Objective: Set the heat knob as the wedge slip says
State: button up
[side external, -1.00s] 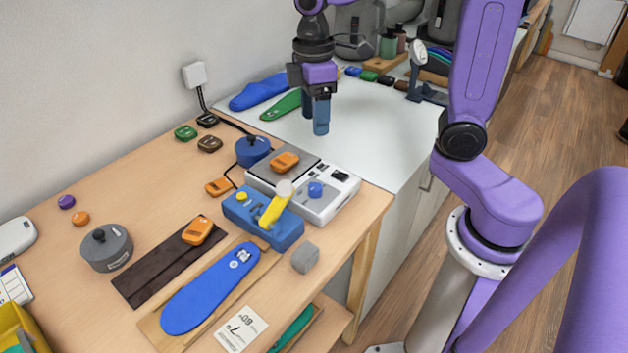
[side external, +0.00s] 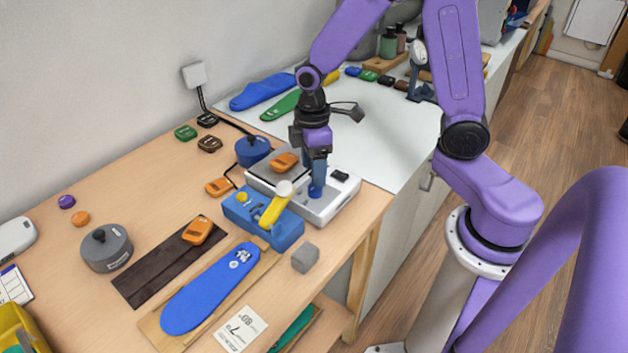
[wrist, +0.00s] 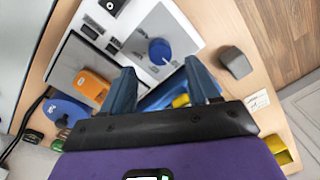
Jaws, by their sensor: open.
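The heat knob (wrist: 160,50) is a round blue knob with a pale pointer mark, on the white heater unit (wrist: 180,25). In the wrist view it lies just beyond and between the two fingertips of my gripper (wrist: 160,67). My gripper (side external: 317,187) is open, pointing down over the heater unit (side external: 345,190). In the side view the fingers mostly hide the knob; I cannot tell whether they touch it. The wedge slip (side external: 240,328) is a white paper at the bench front with large print, upside down, that seems to read 80 and 7°.
An orange clip-like block (side external: 285,162) sits on the heater's grey plate. A grey cube (side external: 305,258) and a blue insole (side external: 205,292) lie nearer.

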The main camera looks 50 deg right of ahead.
aim_at(315, 190)
jog(key=shift+s+f, duration=0.1)
jog(key=shift+f, duration=2.1)
jog(key=shift+c, duration=0.2)
jog(key=c, duration=1)
